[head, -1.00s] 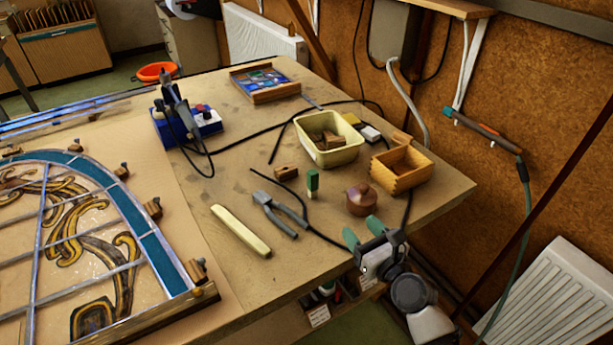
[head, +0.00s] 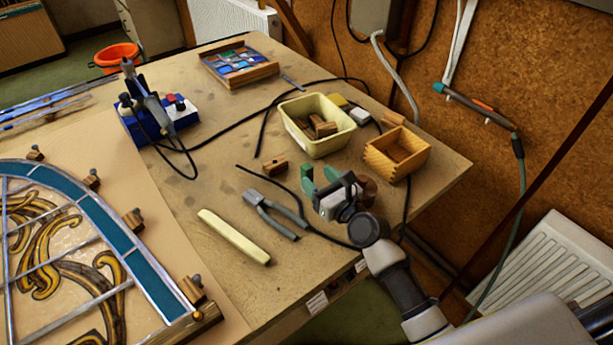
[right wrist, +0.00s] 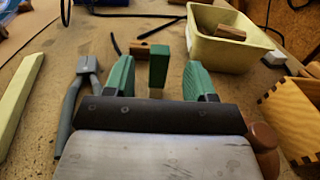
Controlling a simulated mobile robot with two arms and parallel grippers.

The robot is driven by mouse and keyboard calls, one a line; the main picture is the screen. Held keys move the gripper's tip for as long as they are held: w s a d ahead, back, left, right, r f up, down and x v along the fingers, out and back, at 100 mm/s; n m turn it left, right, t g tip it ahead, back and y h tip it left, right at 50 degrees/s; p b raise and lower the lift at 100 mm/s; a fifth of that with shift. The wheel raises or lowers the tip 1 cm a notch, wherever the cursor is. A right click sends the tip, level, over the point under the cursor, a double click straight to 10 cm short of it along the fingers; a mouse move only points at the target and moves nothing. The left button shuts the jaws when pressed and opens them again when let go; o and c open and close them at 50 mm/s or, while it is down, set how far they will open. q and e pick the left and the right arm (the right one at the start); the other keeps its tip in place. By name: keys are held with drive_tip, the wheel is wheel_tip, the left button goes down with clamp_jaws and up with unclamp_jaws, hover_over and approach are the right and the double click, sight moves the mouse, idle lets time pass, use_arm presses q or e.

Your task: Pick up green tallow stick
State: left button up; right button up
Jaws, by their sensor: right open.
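The green tallow stick (right wrist: 158,66) stands upright on the bench in the right wrist view, green above with a pale lower end. My right gripper (head: 320,176) is open, its two green fingers pointing across the bench. In the right wrist view the stick shows between the fingers (right wrist: 160,78), a little beyond them, with a gap on each side. In the head view the stick cannot be told apart from the green fingers. My left gripper is not in view.
Pliers (head: 275,212) and a pale yellow bar (head: 234,236) lie left of the gripper. A small wooden block (head: 275,166) lies beyond. A round brown wooden pot (right wrist: 262,138) is close on the right, near a wooden box (head: 397,154) and a cream tub (head: 318,143).

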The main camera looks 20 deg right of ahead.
sight(310, 171)
drive_tip(key=x, duration=0.4)
drive_tip(key=shift+w+a, duration=0.1)
drive_tip(key=shift+w, duration=0.2)
drive_tip(key=shift+w+a, duration=0.1)
drive_tip(key=shift+w, duration=0.15)
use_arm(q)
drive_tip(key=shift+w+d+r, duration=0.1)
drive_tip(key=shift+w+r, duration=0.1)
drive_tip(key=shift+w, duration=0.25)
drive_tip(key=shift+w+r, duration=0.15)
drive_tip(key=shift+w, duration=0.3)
use_arm(e)
drive_tip(key=shift+c, duration=0.3)
drive_tip(key=c, duration=0.9)
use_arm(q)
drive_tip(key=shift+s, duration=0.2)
use_arm(e)
drive_tip(key=shift+c, duration=0.2)
use_arm(q)
drive_tip(key=shift+p, duration=0.3)
